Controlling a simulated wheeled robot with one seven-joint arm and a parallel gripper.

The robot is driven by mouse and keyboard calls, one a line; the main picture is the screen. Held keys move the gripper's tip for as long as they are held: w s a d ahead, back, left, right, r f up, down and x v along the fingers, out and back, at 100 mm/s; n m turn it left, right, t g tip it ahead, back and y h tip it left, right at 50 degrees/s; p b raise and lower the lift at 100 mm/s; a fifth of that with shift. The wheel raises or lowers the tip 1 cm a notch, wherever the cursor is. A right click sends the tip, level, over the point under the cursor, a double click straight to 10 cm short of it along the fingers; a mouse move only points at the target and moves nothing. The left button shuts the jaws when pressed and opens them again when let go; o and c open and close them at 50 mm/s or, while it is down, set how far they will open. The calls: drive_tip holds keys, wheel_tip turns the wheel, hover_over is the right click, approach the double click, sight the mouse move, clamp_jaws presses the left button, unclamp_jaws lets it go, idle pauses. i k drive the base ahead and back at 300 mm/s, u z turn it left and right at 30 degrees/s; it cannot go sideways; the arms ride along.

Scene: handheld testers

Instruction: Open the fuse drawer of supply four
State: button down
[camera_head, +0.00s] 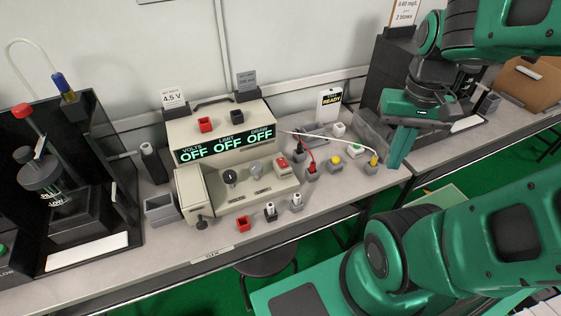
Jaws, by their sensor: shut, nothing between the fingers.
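A beige power supply (268,160) stands on the bench in the middle of the head view, with three display fields reading OFF. Its lower front has a dark knob (230,176), a grey knob (255,167) and a red switch (282,163). A small dark knob (201,222) sits low at its left front corner; I cannot tell whether this belongs to the fuse drawer. No drawer is clearly readable. My gripper (396,163) is shut and empty, pointing down over the right end of the bench, well to the right of the supply and apart from it.
Small blocks, including a red one (243,223), line the front of the supply. Red and white leads run to blocks at its right, near a yellow-topped block (334,161). A black booth (85,160) stands left. A grey open box (161,211) stands beside the supply.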

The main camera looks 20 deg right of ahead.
sight(198, 215)
drive_tip(key=k, duration=1.3)
drive_tip(key=u, duration=0.25)
drive_tip(key=i, duration=0.75)
drive_tip(key=z, duration=0.2)
